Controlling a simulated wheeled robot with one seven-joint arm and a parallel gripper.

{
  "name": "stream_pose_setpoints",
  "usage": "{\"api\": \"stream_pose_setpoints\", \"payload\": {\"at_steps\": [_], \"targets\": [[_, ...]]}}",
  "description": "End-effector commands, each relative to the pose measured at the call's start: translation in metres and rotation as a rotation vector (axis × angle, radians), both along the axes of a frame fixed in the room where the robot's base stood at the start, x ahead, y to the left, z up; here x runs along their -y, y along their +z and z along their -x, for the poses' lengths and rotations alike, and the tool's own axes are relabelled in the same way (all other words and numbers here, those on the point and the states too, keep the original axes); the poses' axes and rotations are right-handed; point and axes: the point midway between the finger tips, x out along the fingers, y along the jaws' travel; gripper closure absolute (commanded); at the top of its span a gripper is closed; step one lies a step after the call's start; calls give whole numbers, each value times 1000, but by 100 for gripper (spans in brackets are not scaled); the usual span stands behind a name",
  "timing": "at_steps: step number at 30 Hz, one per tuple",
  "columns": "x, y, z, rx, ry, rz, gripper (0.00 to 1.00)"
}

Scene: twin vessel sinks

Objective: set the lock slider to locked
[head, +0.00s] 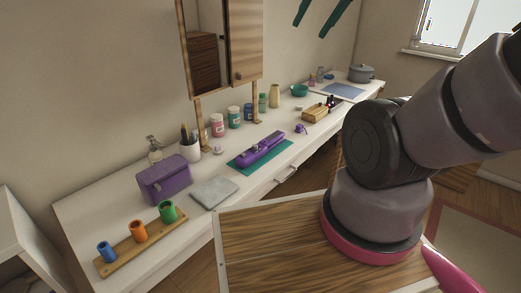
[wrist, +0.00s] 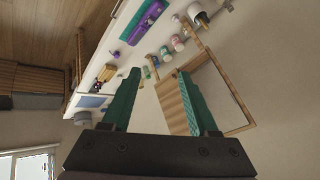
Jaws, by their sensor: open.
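A long purple device (head: 260,149), seemingly the one with the lock slider, lies on a green mat (head: 237,165) on the white counter. It also shows upside down at the top of the wrist view (wrist: 146,22). The slider itself and its setting are too small to make out. My gripper (head: 309,30) shows as two teal fingers at the top edge of the head view, high above the counter and well apart from the device. In the wrist view my gripper (wrist: 159,73) is open, with nothing between the fingers.
A purple case (head: 164,180), a grey slab (head: 214,192) and a wooden rack (head: 140,243) with coloured cups lie left of the device. Several jars (head: 233,116) stand behind it. A wooden box (head: 314,114) is to its right. A mirror cabinet (head: 243,45) hangs above.

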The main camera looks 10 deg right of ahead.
Motion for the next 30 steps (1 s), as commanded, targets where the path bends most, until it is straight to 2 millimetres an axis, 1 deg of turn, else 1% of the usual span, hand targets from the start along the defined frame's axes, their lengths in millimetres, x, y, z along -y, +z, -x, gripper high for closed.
{"api": "stream_pose_setpoints", "payload": {"at_steps": [4, 5, 8, 11, 14, 15, 17, 18, 20, 21, 23, 24, 26, 27, 29, 30], "targets": [[0, 0, 0, 0, 0, 0, 40], [0, 0, 0, 0, 0, 0, 50], [1, -2, -5, -4, 6, 12, 50], [2, -11, -22, -19, 28, 54, 50], [4, -28, -50, -42, 75, 126, 50], [4, -37, -64, -52, 102, 159, 50], [4, -52, -85, -65, 145, 207, 50], [3, -63, -98, -73, 177, 236, 50], [2, -80, -116, -83, 226, 279, 50], [0, -93, -129, -90, 260, 303, 50], [-3, -113, -146, -99, 315, 337, 50], [-5, -127, -156, -105, 351, 356, 50], [-10, -149, -171, -110, 411, 382, 50], [-14, -165, -180, -114, 450, 396, 50], [-20, -190, -192, -119, 510, 412, 50], [-25, -207, -199, -120, 552, 420, 50]]}}
